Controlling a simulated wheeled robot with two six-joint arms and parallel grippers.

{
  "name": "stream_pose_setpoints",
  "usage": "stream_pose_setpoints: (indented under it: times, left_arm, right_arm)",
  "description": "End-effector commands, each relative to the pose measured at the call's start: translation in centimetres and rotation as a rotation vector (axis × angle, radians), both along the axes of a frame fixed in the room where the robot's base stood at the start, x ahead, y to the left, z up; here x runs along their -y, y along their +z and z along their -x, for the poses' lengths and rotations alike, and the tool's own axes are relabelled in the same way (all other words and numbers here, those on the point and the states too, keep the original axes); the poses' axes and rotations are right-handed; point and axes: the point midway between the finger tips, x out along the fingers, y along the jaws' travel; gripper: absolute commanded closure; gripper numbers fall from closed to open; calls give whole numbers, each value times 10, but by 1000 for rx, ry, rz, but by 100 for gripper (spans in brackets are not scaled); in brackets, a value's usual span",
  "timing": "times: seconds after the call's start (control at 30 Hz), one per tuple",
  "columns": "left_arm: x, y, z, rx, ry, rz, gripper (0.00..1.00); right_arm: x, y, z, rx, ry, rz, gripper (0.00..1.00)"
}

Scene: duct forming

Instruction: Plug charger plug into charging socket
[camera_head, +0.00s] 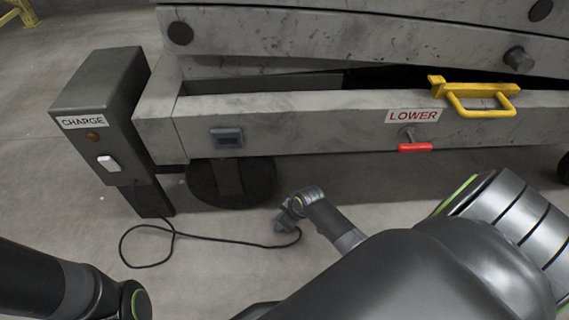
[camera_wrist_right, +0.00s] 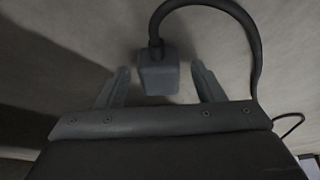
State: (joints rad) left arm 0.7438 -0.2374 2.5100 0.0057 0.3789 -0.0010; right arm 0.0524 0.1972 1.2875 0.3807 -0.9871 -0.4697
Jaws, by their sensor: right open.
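The charger plug (camera_wrist_right: 158,77) is a grey block with a black cable (camera_wrist_right: 225,8) leaving its far end, seen in the right wrist view. My right gripper (camera_wrist_right: 162,82) is open, its fingers on either side of the plug with visible gaps. In the head view my right gripper (camera_head: 288,212) is low over the floor at the cable's end; the plug is hard to tell from it there. The charging socket (camera_head: 227,137) is a small blue-grey box on the front of the grey beam, up and left of the gripper. My left arm shows at the lower left, its gripper out of frame.
A grey post labelled CHARGE (camera_head: 98,120) stands at the left, with the cable (camera_head: 165,240) looping from it over the floor. The beam (camera_head: 310,115) carries a LOWER label, a red-handled lever (camera_head: 415,147) and a yellow handle (camera_head: 480,100). A dark wheel (camera_head: 205,185) is below the socket.

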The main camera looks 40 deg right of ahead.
Motion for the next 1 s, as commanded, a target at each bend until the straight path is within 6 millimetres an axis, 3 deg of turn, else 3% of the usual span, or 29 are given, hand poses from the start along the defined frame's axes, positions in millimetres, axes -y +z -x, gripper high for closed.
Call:
stream_pose_setpoints:
  times: [0.43,0.8,1.0]
  left_arm:
    - [1,2,2,8,-10,-2,43]
    - [1,2,2,9,-9,-2,43]
    - [1,2,2,9,-9,-2,43]
  right_arm:
    - [0,-1,-1,1,0,0,38]
    - [0,-1,-1,1,0,0,85]
    - [0,-1,-1,1,0,0,87]
